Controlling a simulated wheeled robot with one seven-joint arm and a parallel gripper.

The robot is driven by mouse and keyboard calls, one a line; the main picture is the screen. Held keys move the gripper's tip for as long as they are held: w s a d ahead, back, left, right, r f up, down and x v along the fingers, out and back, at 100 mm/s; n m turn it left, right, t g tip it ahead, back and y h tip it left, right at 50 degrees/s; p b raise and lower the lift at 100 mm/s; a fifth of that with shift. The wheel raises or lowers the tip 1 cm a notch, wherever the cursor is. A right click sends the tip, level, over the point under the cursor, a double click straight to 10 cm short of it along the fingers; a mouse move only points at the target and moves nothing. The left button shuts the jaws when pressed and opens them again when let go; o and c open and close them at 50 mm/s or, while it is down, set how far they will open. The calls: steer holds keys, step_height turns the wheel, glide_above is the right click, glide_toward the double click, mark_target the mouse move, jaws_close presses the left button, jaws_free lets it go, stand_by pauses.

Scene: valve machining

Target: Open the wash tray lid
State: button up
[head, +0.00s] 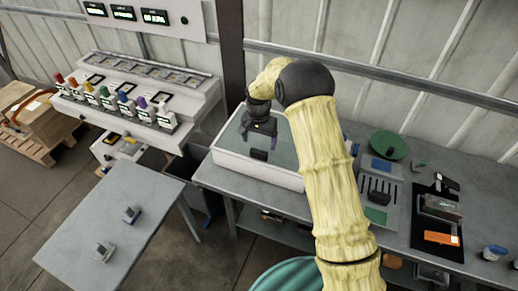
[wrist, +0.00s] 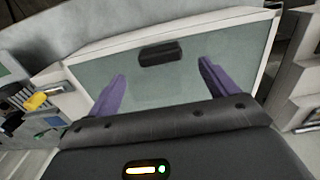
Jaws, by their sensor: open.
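The wash tray (head: 235,167) is a white box on the grey workbench, left of my arm in the head view. Its lid (head: 283,155) is a flat grey-green panel and lies closed over the tray. A dark handle (head: 259,155) sits near the lid's front edge. In the wrist view the lid (wrist: 185,90) fills the middle and the handle (wrist: 160,53) lies beyond the fingertips. My gripper (head: 259,140) is over the lid with its fingers pointing down. In the wrist view its two purple fingers (wrist: 162,68) are spread apart with nothing between them.
Right of the arm, the workbench (head: 395,224) holds a green disc (head: 389,145), a slotted rack (head: 378,188) and a black tray (head: 420,238). A grey table (head: 160,215) with two small metal parts stands at left. A shelf of coloured bottles (head: 115,107) stands behind it. A wall is behind the bench.

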mark_target(259, 151)
step_height(259, 151, down, 6)
steer(key=shift+f+p, duration=0.25)
steer(key=shift+p, duration=0.65)
steer(key=shift+r, duration=0.1)
steer(key=c, duration=1.4)
